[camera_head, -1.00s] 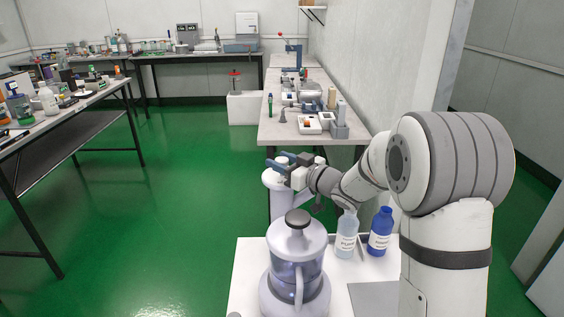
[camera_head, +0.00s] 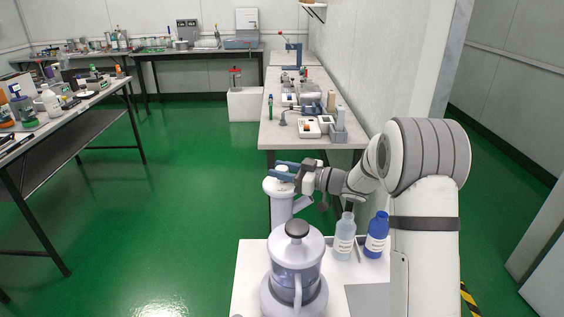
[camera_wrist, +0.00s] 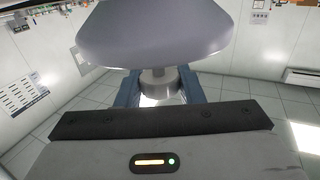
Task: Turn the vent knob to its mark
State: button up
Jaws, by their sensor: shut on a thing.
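My gripper (camera_head: 281,170) is at the top of a pale lavender upright fitting (camera_head: 278,188) with a rounded head, behind the trolley. Its blue fingers lie on either side of a small pale vent knob (camera_head: 282,168) on that head. In the wrist view my gripper (camera_wrist: 158,90) is shut on a short metallic cylinder, the knob (camera_wrist: 158,82). A broad lavender body (camera_wrist: 155,35) fills the top middle of that view, joined to the knob by a thin stem. The fingers partly hide the knob. I cannot make out its mark.
A lavender jar with a black-topped lid (camera_head: 297,262) stands on the white trolley top (camera_head: 250,270), close in front. A clear bottle (camera_head: 344,240) and a blue bottle (camera_head: 377,236) stand right of it. A bench (camera_head: 290,138) with handheld devices lies beyond. The green floor at left is clear.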

dwell(0.3)
jog(key=o, duration=1)
jog(key=shift+c, duration=0.2)
jog(key=p+v, duration=0.1)
jog(key=v, duration=0.6)
jog(key=shift+d, duration=0.35)
